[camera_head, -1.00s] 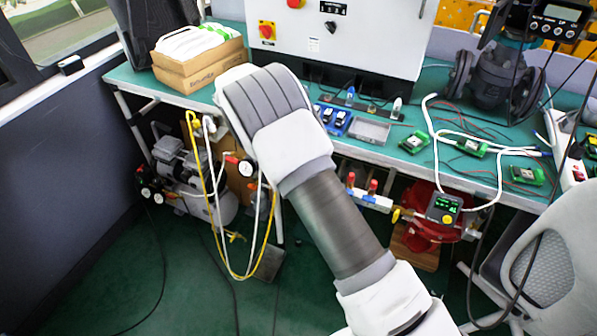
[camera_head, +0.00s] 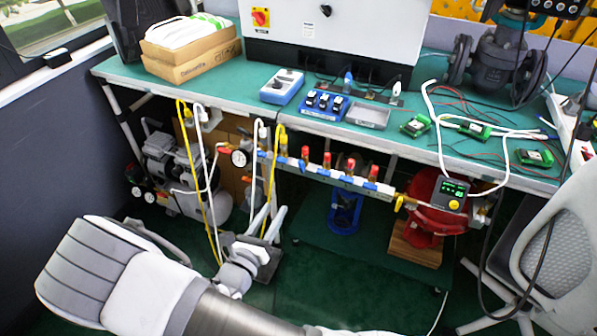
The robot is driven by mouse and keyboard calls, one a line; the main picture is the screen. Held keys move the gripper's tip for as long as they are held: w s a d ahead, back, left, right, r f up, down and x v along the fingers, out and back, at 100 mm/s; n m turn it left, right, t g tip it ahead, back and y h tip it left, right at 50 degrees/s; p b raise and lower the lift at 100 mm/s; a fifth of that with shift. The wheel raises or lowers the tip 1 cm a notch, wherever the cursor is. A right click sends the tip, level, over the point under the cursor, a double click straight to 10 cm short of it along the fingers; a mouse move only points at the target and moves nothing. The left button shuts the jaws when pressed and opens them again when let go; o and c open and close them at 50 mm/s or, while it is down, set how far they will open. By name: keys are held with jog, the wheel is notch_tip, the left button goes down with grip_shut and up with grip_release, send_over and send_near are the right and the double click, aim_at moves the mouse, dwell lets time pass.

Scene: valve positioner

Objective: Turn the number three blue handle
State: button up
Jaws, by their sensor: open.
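A pipe manifold (camera_head: 318,171) runs below the front edge of the bench. It carries a row of valves with red tops (camera_head: 327,159) and small blue parts (camera_head: 347,179) that look like the blue handles. No numbers are readable, so I cannot tell which handle is number three. My gripper (camera_head: 271,214) is open, with its pale fingers pointing up. It appears below the left end of the manifold, near the hanging hoses, and holds nothing I can see. Its gap to the valves is hard to judge.
A red round device (camera_head: 436,205) with a small display (camera_head: 452,190) stands at the manifold's right end. White and yellow hoses (camera_head: 205,180) hang at the left by a compressor (camera_head: 180,165). A blue object (camera_head: 344,212) stands below the bench (camera_head: 225,90). A chair (camera_head: 545,245) is at right.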

aim_at(300, 167)
jog(key=b+x, duration=0.3)
jog(key=x, duration=1.3)
jog(key=shift+w+d, duration=0.1)
jog(key=shift+w, duration=0.15)
jog(key=shift+c, duration=0.3)
grip_shut()
